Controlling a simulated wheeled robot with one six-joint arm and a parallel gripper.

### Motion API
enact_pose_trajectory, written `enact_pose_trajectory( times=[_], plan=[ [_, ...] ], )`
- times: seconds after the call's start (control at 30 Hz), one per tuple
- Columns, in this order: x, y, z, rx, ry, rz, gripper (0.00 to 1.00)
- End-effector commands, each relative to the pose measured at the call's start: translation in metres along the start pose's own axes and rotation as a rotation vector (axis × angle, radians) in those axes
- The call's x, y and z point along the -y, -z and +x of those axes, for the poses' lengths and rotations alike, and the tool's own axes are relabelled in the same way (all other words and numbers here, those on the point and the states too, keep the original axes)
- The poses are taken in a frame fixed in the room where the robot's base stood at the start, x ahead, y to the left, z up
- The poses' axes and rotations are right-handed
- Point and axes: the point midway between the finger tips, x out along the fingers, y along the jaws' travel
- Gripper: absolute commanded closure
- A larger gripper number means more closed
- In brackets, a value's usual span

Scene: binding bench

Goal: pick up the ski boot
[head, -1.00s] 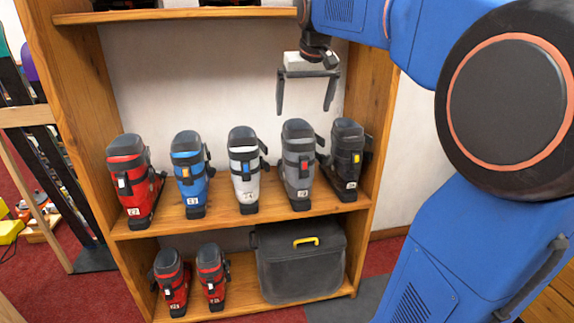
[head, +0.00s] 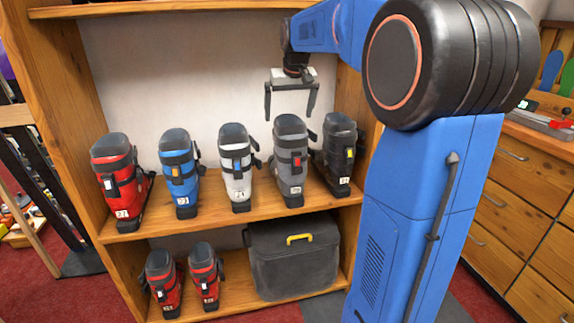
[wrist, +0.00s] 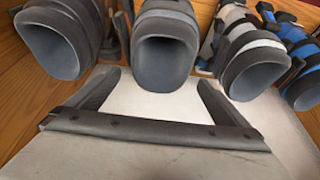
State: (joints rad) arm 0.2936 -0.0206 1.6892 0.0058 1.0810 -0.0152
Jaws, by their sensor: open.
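Several ski boots stand upright in a row on the wooden shelf (head: 262,208): red (head: 122,190), blue (head: 181,185), white (head: 238,183), grey (head: 291,178) and black (head: 340,165). Two smaller red boots, left (head: 164,285) and right (head: 205,277), stand on the lower shelf. My gripper (head: 289,117) is open and empty, fingers pointing down near the grey boot's top. In the wrist view my gripper (wrist: 157,78) has its fingertips near the rim of the grey boot (wrist: 165,65), apart from it as far as I can tell. The black, white and blue boots flank it there.
A dark bag (head: 290,270) with a yellow handle sits on the lower shelf. The shelf's left side panel (head: 62,110) and right side panel bound the row. An upper board (head: 190,12) runs above. Wooden drawers (head: 510,215) stand at the right.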

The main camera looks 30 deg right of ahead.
Motion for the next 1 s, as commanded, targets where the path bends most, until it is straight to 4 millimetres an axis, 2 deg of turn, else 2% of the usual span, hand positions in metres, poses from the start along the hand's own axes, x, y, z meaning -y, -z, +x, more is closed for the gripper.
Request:
enact_pose_trajectory(
  times=[0.1,0.37,0.7,0.97,1.0],
  plan=[
    [0.0,0.0,0.013,0.0,0.0,0.0,0.0],
    [0.0,-0.001,0.025,0.0,0.0,0.0,0.0],
    [0.0,-0.002,0.067,0.001,0.0,0.0,0.0],
    [0.0,-0.002,0.071,-0.001,0.0,0.0,0.0],
    [0.0,-0.002,0.071,-0.001,0.0,0.0,0.05]
  ],
)
